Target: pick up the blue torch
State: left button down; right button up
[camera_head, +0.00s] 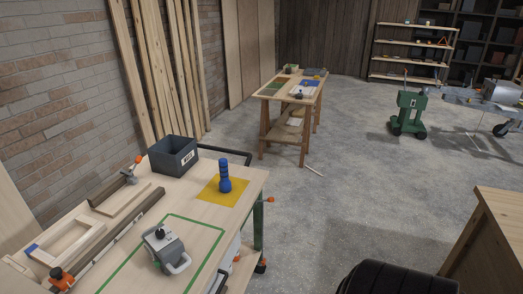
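A blue torch (225,178) stands upright on a yellow square (210,193) on the near wooden workbench (190,208), close to the bench's right end. Its whole side facing me shows and nothing covers it. Neither of my grippers is in view.
A dark grey bin (174,156) stands behind the torch to the left. A grey handled tool (166,249) lies inside a green outline in front. Clamps and wooden frames fill the bench's left side. Another worktable (291,97) stands farther back. Open concrete floor (340,165) lies to the right.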

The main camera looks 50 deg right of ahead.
aim_at(224, 184)
jog(key=z, duration=1.4)
jog(key=i+l+u, duration=0.1)
jog(key=u, duration=0.35)
jog(key=i+l+u, duration=0.1)
jog(key=l+u, duration=0.15)
jog(key=u, duration=0.15)
jog(key=l+u, duration=0.2)
jog(key=u, duration=0.25)
jog(key=i, duration=0.05)
